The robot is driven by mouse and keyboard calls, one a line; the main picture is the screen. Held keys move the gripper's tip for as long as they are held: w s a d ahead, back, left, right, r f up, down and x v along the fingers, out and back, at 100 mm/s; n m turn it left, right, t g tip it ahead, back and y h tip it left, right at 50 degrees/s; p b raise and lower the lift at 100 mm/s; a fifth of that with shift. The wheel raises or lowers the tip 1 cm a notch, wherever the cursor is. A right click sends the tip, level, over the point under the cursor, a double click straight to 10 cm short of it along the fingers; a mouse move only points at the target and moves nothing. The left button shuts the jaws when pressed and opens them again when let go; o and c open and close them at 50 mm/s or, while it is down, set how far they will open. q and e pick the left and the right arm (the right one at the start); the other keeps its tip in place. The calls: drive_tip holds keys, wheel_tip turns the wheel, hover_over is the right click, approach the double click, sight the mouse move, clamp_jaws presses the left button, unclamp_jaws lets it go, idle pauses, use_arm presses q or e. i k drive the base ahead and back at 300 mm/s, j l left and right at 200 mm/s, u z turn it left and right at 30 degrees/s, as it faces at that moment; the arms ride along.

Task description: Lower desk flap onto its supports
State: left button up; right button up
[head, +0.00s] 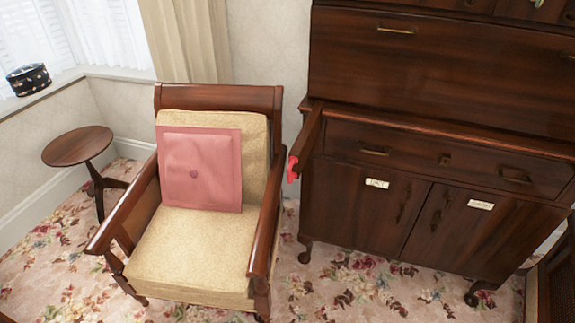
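The dark wood desk (338,200) stands at the right in the head view. Its flap (440,75) is upright, closed against the desk front, with brass handles (396,30) near its top edge. A wooden support arm (307,138) sticks out from the desk's left side below the flap, with a red piece (292,168) at its front end. A matching support at the far right is not clear, as the picture edge cuts off that side. Neither of my grippers shows in this view.
A wooden armchair (190,250) with a pink cushion (200,170) stands close to the desk's left. A small round table (77,146) is by the window. Below the flap are a drawer (420,160) and labelled cupboard doors (365,210). Flowered carpet (370,290) lies clear before the desk.

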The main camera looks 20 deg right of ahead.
sight(516, 79)
drive_tip(key=z, duration=1.45)
